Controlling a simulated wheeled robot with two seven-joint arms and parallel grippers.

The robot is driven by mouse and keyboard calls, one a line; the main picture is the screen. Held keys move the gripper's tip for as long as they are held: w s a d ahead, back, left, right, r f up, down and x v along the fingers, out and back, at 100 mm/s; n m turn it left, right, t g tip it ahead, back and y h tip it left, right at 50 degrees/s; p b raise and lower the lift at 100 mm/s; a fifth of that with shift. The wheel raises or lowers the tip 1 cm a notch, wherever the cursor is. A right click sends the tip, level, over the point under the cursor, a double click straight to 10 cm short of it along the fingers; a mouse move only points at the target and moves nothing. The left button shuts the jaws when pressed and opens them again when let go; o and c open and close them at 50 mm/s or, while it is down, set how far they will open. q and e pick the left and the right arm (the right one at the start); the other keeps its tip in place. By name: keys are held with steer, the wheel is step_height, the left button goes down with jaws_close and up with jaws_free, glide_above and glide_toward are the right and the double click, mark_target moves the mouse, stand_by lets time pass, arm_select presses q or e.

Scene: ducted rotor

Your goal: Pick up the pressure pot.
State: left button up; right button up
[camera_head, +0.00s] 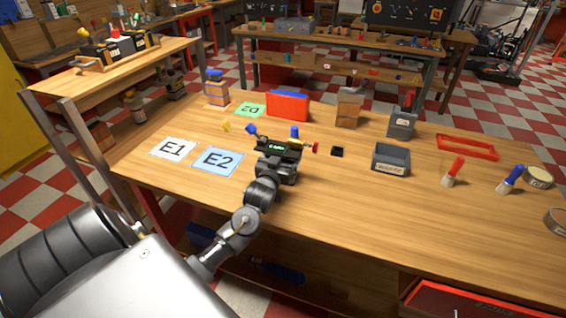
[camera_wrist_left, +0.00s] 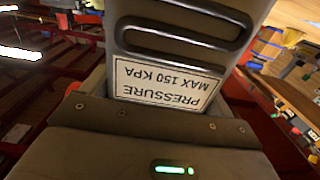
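In the left wrist view a grey metal body fills the upper middle. It carries a white label reading "PRESSURE MAX 150 KPA" upside down, and I take it for the pressure pot (camera_wrist_left: 165,86). My left gripper housing, with a green light, covers the lower part of that view right against it. In the head view my left gripper (camera_head: 279,150) is over the middle of the workbench, and its dark body hides most of what is there. Small blue and red parts show around it. The fingertips are not clear, so I cannot tell whether they are open or shut. My right gripper is not in view.
The wooden bench holds mats E1 (camera_head: 172,148) and E2 (camera_head: 217,160), a green mat (camera_head: 251,110), a red box (camera_head: 288,106), a wooden block (camera_head: 349,107), a grey bin (camera_head: 390,160), a red frame (camera_head: 467,146) and brushes (camera_head: 453,172).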

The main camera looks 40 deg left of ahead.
arm_select(q)
steer(key=c, duration=0.6)
steer(key=shift+r, duration=0.1)
steer(key=shift+c, duration=0.2)
steer(key=shift+r, duration=0.5)
steer(key=s+d+r, duration=0.5)
steer(key=s+r, duration=0.6)
steer(key=s, duration=0.2)
steer(key=shift+r+b, duration=0.3)
steer(key=shift+r, duration=0.1)
